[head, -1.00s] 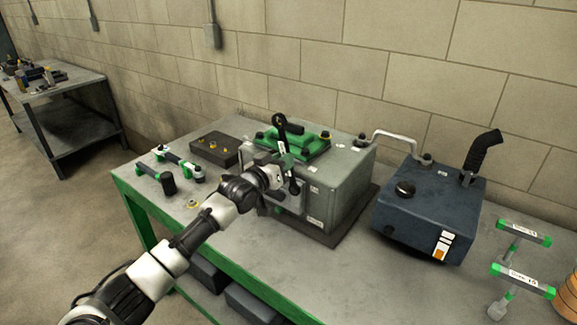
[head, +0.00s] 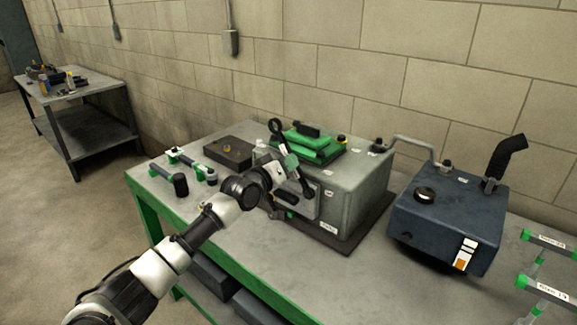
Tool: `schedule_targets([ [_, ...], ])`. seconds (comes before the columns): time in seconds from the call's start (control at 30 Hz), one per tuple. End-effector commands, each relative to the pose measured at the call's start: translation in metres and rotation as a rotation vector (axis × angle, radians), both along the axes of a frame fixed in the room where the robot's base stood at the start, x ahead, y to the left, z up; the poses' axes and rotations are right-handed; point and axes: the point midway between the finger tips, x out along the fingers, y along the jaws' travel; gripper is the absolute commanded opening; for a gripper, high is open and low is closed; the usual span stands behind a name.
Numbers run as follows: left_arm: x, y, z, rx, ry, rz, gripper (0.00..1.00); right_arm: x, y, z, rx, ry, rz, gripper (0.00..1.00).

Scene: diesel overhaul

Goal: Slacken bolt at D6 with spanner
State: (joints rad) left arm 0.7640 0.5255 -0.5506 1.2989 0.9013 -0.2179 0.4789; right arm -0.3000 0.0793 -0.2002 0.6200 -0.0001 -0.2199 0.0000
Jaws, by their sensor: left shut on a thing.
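My left gripper (head: 286,169) is shut on the spanner (head: 282,144) at the front face of the grey engine block (head: 362,192). The spanner is dark with a green grip part. Its ring end points up and left, above the block's front edge, and its other end slants down to the right in front of the block's face. I cannot make out the bolt at D6; the arm and spanner cover part of that face, and the labels are too small to read. I cannot tell whether the spanner touches a bolt. My right gripper is out of view.
A green cover (head: 312,147) lies on the block. Left of it are a dark box (head: 228,152) and green-ended tools (head: 181,159). A dark blue tank (head: 445,215) and labelled green-and-grey stands (head: 547,290) are at right. The bench (head: 240,244) is bare in front.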

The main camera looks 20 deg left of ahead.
Motion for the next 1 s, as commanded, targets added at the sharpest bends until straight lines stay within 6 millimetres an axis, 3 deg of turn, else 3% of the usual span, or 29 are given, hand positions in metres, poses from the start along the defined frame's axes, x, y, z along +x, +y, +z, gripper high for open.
schedule_targets([
  [0.13, 0.004, 0.011, -0.017, -0.137, 0.044, 0.002, 0.0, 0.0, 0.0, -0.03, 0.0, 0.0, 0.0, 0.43],
  [0.3, 0.007, 0.019, -0.02, -0.26, 0.088, 0.0, 0.0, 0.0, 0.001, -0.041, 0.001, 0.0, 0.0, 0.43],
  [0.63, 0.005, 0.02, -0.017, -0.266, 0.092, 0.0, 0.0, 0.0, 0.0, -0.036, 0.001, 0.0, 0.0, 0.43],
  [0.9, -0.01, 0.025, -0.016, -0.261, 0.09, 0.0, 0.0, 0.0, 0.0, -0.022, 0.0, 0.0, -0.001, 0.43],
  [1.0, -0.012, 0.018, -0.005, -0.179, 0.061, -0.002, 0.0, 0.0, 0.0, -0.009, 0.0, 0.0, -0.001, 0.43],
])
